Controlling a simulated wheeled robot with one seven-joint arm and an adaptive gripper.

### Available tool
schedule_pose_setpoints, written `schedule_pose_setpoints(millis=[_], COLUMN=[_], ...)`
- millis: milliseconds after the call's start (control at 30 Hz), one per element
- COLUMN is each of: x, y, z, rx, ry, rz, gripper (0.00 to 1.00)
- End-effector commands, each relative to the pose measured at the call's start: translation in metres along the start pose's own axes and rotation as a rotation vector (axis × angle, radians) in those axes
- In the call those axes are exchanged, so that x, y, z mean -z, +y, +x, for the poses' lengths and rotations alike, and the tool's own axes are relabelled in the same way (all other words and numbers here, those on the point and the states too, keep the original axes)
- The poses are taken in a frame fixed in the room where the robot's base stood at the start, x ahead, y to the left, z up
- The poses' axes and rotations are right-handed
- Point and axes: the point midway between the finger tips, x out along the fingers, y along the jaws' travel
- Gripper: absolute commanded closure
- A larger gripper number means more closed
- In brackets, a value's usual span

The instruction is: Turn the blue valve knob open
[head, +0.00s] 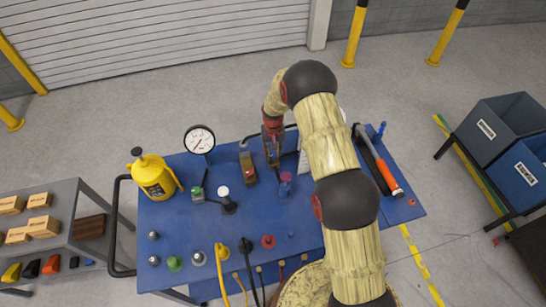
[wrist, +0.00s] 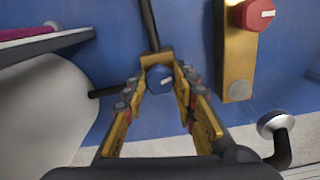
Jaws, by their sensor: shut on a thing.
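The blue valve knob (wrist: 162,75), with a pale mark on its face, sits on a brass valve body (wrist: 147,60) in the wrist view. Dark pipes leave the body upward and to the left. My gripper (wrist: 160,85) has one yellow finger on each side of the knob and is shut on it. In the head view my gripper (head: 272,150) points down at the back middle of the blue table, and the knob cannot be made out there.
A brass block with a red knob (wrist: 253,14) stands close at the right in the wrist view. Several fittings line the front edge.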

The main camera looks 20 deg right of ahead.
Motion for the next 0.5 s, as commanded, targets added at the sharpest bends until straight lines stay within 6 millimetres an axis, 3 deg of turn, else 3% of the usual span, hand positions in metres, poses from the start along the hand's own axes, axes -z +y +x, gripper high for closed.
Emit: schedule_pose_setpoints(millis=[500], x=[0.0009], y=[0.0013], z=[0.0025], rx=[0.000], ry=[0.002], rz=[-0.491], gripper=[0.98])
